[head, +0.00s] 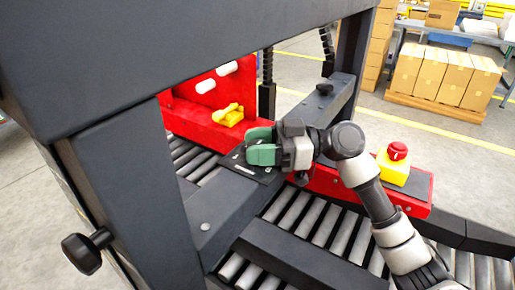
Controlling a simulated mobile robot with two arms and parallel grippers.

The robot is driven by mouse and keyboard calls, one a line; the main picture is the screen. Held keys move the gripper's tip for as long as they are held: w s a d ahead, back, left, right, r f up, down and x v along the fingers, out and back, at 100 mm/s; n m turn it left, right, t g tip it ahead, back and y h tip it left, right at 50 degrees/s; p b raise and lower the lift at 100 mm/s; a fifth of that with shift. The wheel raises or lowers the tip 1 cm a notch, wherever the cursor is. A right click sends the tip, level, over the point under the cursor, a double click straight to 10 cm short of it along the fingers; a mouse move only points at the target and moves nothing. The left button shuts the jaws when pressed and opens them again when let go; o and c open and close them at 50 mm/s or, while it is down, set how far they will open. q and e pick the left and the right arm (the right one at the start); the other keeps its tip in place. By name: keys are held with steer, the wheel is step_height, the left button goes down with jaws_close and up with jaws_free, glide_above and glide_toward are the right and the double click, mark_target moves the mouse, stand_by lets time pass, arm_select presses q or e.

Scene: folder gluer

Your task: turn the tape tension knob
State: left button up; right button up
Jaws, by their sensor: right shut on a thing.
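My right gripper (250,147), with green fingers, reaches in from the right over a dark plate (262,176) with small white marks. The plate sits on the grey machine frame beside the rollers. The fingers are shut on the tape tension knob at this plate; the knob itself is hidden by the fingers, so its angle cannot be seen. My left gripper is not in view.
A large dark beam (200,50) crosses above. A black knob (85,250) sticks out at lower left, another (324,89) sits on the rear rail. A red emergency button (397,151) on a yellow box is right of my wrist. Rollers (310,225) run below.

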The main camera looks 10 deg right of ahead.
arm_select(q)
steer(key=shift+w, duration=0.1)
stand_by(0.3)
arm_select(e)
steer(key=o, duration=0.9)
steer(key=shift+c, duration=0.2)
step_height(320, 180, up, 4)
steer(key=shift+r, duration=0.25)
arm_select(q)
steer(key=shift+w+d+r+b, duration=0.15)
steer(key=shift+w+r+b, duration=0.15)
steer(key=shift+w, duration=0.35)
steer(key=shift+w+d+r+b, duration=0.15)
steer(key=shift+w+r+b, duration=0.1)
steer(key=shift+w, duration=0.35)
arm_select(e)
steer(key=s+d+r, duration=0.6)
steer(key=s+d, duration=0.1)
steer(key=d, duration=0.1)
steer(key=shift+s+d+r, duration=0.25)
steer(key=shift+s+d, duration=0.1)
steer(key=shift+s, duration=0.05)
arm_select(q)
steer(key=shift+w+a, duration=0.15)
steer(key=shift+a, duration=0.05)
